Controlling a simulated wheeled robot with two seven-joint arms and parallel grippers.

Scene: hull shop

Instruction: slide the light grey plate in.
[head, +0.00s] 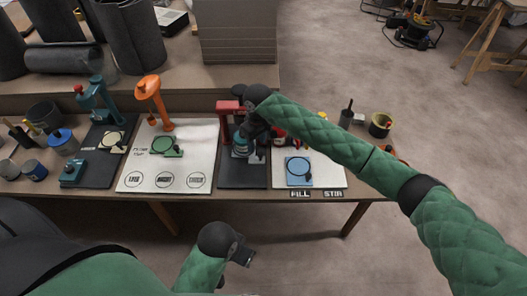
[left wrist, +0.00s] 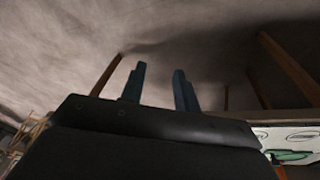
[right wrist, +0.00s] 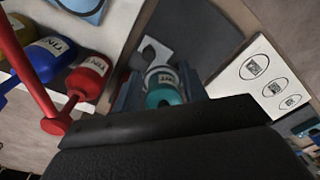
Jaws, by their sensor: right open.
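A small light grey plate-like piece (right wrist: 156,47) lies on the dark mat in the right wrist view, just beyond a teal jar (right wrist: 164,93) with a pale upper part. In the head view the teal jar (head: 240,151) stands beside the red stand (head: 229,108). My right gripper (right wrist: 160,88) is open, with its fingers either side of the jar in the right wrist view. I cannot tell whether they touch it. My right arm hides part of this spot in the head view. My left gripper (left wrist: 158,82) is open and empty, low in front of the bench (head: 244,262).
A white board with a blue plate (head: 299,180) lies to the right. Another white board (head: 140,178) and an orange stand (head: 150,88) are left. Floor in front is clear.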

